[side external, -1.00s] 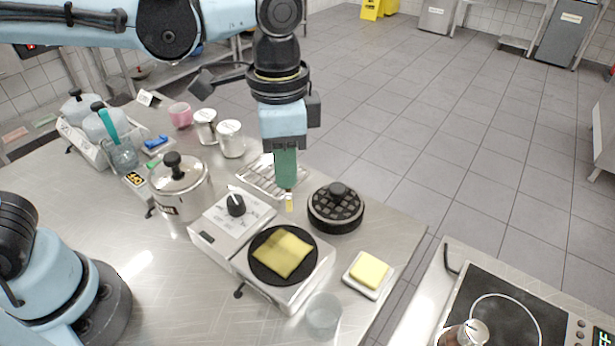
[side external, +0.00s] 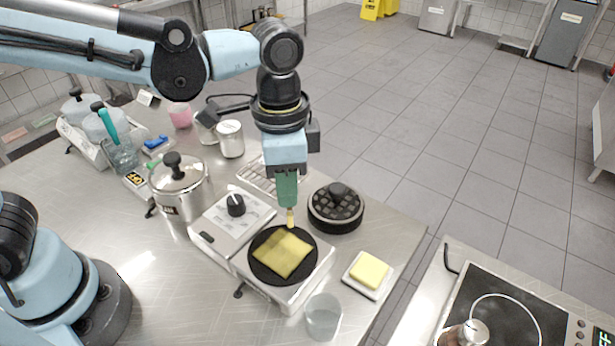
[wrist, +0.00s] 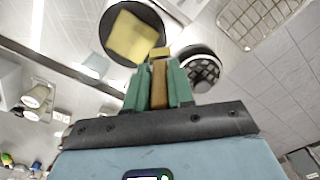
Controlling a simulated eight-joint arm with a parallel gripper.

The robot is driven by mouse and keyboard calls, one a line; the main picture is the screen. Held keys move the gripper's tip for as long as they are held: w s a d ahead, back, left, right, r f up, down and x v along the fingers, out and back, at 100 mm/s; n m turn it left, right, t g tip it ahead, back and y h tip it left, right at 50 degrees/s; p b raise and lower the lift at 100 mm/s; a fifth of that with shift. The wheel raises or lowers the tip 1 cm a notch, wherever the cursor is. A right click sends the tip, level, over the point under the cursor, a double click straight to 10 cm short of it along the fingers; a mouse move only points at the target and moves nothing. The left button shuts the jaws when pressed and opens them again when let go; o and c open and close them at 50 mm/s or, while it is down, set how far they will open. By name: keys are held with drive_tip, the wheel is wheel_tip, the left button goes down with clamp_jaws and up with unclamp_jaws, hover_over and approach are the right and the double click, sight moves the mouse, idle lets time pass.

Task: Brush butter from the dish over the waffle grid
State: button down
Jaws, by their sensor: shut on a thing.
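My gripper (side external: 287,190) has green fingers shut on a brush (side external: 291,217). The brush has a brown handle, clear in the wrist view between the fingers (wrist: 159,85), and a pale yellow tip pointing down. The tip is close to the far edge of the dark round plate (side external: 256,271) of the waffle iron; whether it touches cannot be told. A yellow square sheet (side external: 282,253) lies on that plate. A black round grid piece with a knob (side external: 335,208) sits just right of the brush. The white dish (side external: 352,283) holds a yellow butter block (side external: 369,268) at the table's right edge.
A control box with a knob (side external: 236,206) adjoins the iron. A lidded pot (side external: 180,187) stands left, a wire rack (side external: 257,177) behind. A clear cup (side external: 323,316) stands at the front. The table's left front is mostly clear.

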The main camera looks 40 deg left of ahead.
drive_tip(key=shift+f, duration=1)
idle(0.3)
drive_tip(key=shift+s, duration=0.1)
drive_tip(key=shift+s, duration=4.1)
drive_tip(key=shift+d, duration=0.65)
drive_tip(key=shift+w, duration=4.25)
drive_tip(key=shift+d, duration=0.6)
drive_tip(key=shift+s, duration=4.25)
drive_tip(key=shift+w+d, duration=0.1)
drive_tip(key=shift+d, duration=0.5)
drive_tip(key=shift+w, duration=4.15)
